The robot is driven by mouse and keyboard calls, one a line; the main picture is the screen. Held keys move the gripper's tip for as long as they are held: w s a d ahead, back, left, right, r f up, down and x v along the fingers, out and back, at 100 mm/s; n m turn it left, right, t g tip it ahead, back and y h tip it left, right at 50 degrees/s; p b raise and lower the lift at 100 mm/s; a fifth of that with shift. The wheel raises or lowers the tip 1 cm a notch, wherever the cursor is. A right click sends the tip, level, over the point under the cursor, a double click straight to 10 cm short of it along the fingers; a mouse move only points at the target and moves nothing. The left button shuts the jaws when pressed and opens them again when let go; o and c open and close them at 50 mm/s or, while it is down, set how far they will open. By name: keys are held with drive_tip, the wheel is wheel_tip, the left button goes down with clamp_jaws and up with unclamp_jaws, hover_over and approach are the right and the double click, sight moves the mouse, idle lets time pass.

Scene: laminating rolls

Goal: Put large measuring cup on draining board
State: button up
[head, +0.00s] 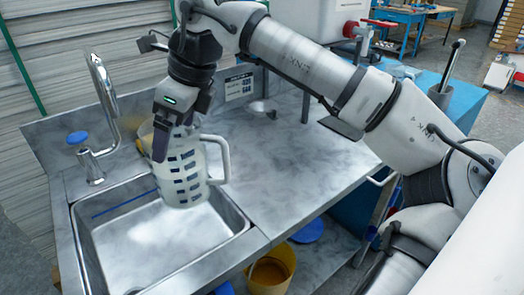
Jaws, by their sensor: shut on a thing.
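The large measuring cup (184,172), a translucent white jug with dark markings and a handle on its right, is upright over the back right part of the sink (125,250). My gripper (170,138) is above it, pointing down, and is shut on its rim or upper wall. The exact contact is partly hidden by the fingers. The draining board (290,170) is the flat grey marbled metal surface to the right of the sink.
A curved tap (104,105) with a blue knob stands behind the sink. A yellowish container (146,135) is partly hidden behind the cup. A small metal item (262,107) and a label (240,86) are at the back. The board's middle and front are clear.

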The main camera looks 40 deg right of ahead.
drive_tip(key=w+d+r+m+h+p, duration=0.1)
drive_tip(key=d+r+m+p, duration=0.3)
drive_tip(key=d, duration=0.5)
drive_tip(key=d+r+m+t+h+p, duration=0.1)
drive_tip(key=d+r+m+p, duration=0.1)
drive_tip(key=d+r+p, duration=0.55)
drive_tip(key=w+d+r+m+h+p, duration=0.1)
drive_tip(key=d+r+m+p, duration=0.2)
drive_tip(key=d, duration=0.7)
wheel_tip(320, 180, down, 20)
drive_tip(key=b, duration=1.2)
drive_tip(key=shift+n+b, duration=0.3)
drive_tip(key=shift+b, duration=0.05)
drive_tip(key=shift+s, duration=0.1)
drive_tip(key=shift+f, duration=0.2)
drive_tip(key=o, duration=1.7)
drive_tip(key=shift+f, duration=0.1)
